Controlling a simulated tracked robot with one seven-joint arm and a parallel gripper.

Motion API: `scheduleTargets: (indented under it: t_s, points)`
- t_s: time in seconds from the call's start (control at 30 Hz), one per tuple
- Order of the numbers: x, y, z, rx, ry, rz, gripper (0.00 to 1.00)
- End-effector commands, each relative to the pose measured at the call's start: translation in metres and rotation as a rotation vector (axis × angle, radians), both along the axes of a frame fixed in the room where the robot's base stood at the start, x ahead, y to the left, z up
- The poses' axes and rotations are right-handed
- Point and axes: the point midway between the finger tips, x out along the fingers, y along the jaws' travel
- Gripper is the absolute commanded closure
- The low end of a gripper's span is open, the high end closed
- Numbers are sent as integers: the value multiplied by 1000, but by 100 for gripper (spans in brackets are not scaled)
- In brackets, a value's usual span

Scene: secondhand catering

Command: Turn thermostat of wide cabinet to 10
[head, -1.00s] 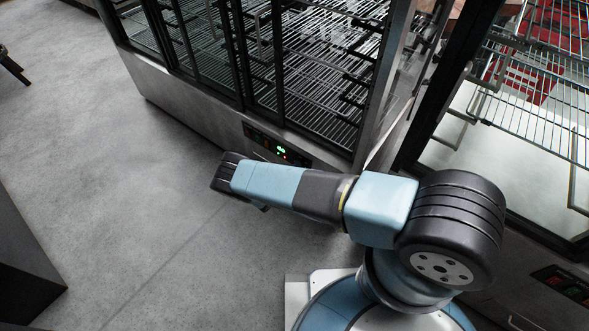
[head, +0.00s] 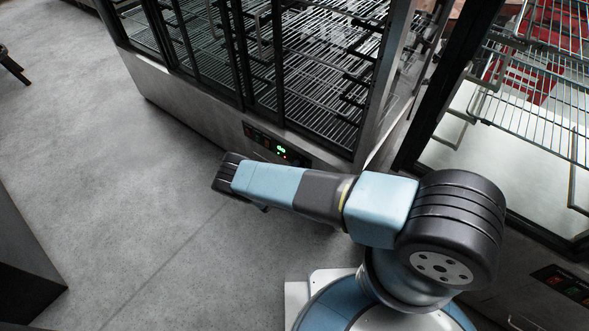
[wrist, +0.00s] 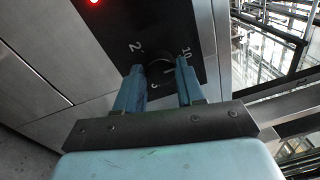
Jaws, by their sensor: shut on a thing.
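The wide cabinet (head: 200,103) has glass doors and wire shelves and stands at the upper middle of the head view. Its dark control panel (head: 262,138) shows a green display and small red lights. In the wrist view the black thermostat plate (wrist: 175,22) carries white marks, among them a 2 at the left and a 10 at the right. The dark round knob (wrist: 159,67) sits between the blue fingers of my gripper (wrist: 160,76), which is shut on it. A short pale line shows by the knob, but its exact setting is unclear. The head view hides my gripper behind my arm.
A second glass-doored cabinet (head: 490,183) with wire shelves stands close at the right, with its own panel (head: 562,284). Grey floor (head: 120,215) is open at the left. A dark block (head: 22,265) stands at the lower left edge.

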Motion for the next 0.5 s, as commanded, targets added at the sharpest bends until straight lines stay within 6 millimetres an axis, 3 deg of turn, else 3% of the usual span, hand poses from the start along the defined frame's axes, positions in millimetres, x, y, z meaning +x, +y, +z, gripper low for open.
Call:
scheduleTargets:
  t_s: [0.17, 0.2, 0.43, 0.5]
  points:
    - [-2, 0, -4, 5, 9, 1, 92]
    - [-2, 0, -4, 4, 8, 1, 58]
    - [-1, 0, -2, 3, 4, 1, 36]
    - [-1, 0, -2, 2, 3, 1, 36]
